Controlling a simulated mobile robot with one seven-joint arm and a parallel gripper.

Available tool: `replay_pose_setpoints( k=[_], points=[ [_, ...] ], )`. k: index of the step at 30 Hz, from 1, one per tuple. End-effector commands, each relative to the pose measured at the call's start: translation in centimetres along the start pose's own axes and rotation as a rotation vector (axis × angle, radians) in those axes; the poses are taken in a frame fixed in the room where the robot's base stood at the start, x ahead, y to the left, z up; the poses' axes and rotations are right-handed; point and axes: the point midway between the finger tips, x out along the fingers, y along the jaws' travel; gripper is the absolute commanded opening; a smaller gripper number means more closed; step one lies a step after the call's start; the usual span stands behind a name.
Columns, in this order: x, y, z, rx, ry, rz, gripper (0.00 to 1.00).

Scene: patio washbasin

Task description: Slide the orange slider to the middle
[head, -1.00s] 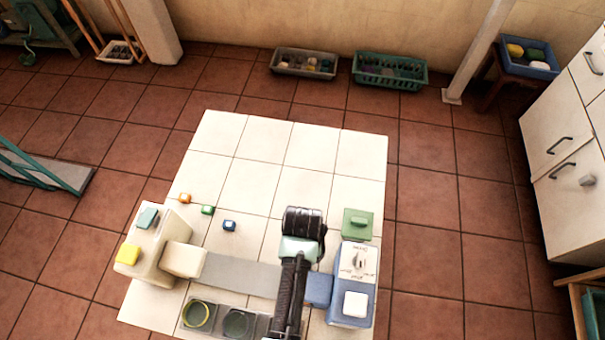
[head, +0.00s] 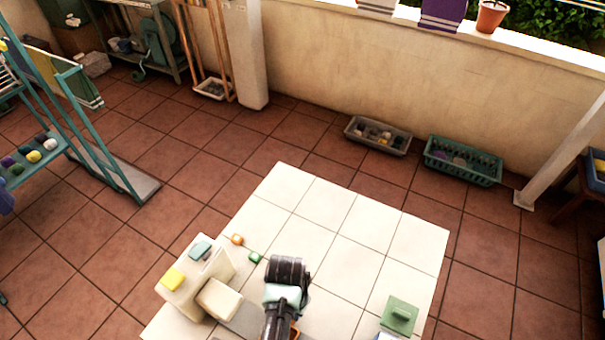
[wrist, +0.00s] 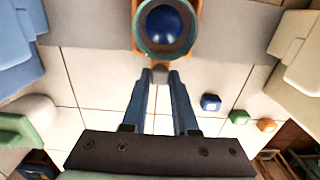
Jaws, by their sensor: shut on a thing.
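The orange slider (wrist: 143,52) shows at the top of the wrist view, around a round teal and dark blue piece. My gripper (wrist: 160,76) is shut on the small grey knob at the slider's near side. In the head view my gripper (head: 286,270) is over the front part of the white tiled table (head: 330,212). A bit of orange shows beside my arm there, and the slider is otherwise hidden. The grey rail (head: 246,322) is mostly cut off or covered in the head view, so the slider's place along it is hard to tell.
A cream block unit (head: 196,285) stands at the left of the table. Small orange (head: 237,239), green (head: 255,257) and blue (wrist: 210,102) cubes lie near it. A green block (head: 399,314) is at the right. The table's far part is clear.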

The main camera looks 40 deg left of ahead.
Motion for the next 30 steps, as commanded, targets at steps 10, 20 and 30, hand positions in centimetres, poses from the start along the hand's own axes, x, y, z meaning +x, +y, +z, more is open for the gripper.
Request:
replay_pose_setpoints(
  k=[10, 20, 30],
  points=[
    [-0.1, 0.0, -0.2, 0.001, 0.006, -0.001, 0.54],
    [-0.1, 0.1, -0.1, 0.001, 0.003, 0.0, 0.57],
    [-4.6, 0.0, -0.2, 0.001, 0.008, -0.002, 0.57]
  ],
)
